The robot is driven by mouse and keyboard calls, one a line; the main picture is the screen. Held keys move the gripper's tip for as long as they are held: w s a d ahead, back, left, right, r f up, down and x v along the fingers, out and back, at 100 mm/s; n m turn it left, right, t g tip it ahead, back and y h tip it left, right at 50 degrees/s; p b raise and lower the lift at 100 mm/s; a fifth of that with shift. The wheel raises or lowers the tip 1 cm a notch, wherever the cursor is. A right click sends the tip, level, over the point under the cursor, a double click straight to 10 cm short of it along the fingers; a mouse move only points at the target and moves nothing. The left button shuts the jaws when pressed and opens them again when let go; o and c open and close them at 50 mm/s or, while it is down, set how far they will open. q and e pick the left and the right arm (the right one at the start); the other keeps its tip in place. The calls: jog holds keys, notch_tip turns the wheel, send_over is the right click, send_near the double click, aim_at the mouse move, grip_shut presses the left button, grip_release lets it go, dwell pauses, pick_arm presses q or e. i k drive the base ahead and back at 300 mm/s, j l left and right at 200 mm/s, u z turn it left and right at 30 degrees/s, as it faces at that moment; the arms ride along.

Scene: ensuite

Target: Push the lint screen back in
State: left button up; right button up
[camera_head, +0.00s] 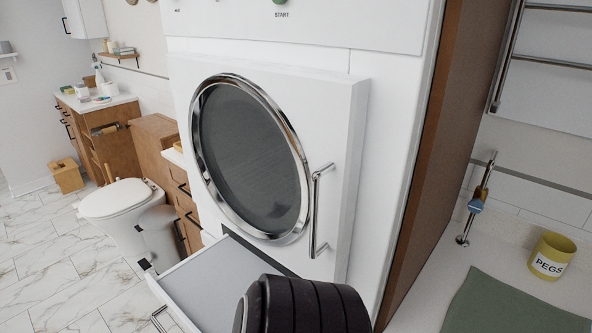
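The lint screen (212,283) is a flat grey panel in a white frame, like a shallow drawer. It sticks out from the dryer (338,200) below the round door, at the bottom of the view. A metal handle (157,318) shows at its front, cut by the lower edge. The dryer door (250,155) is shut, with dark glass, a chrome ring and a bar handle. A black ribbed part of my arm stands at the bottom centre and hides the screen's right side. No fingertips of my left or right gripper show.
A toilet (118,200), a grey bin (160,235) and wooden cabinets stand to the left. At right, a counter holds a yellow peg pot (551,256) and a green mat (515,305). The marble floor (60,270) at the lower left is clear.

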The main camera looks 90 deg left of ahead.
aim_at(202, 292)
jog(key=k+l+u, duration=0.1)
jog(key=u, duration=3.4)
jog(key=k+l+z, duration=0.1)
jog(key=k+l, duration=0.1)
jog(key=l, duration=0.1)
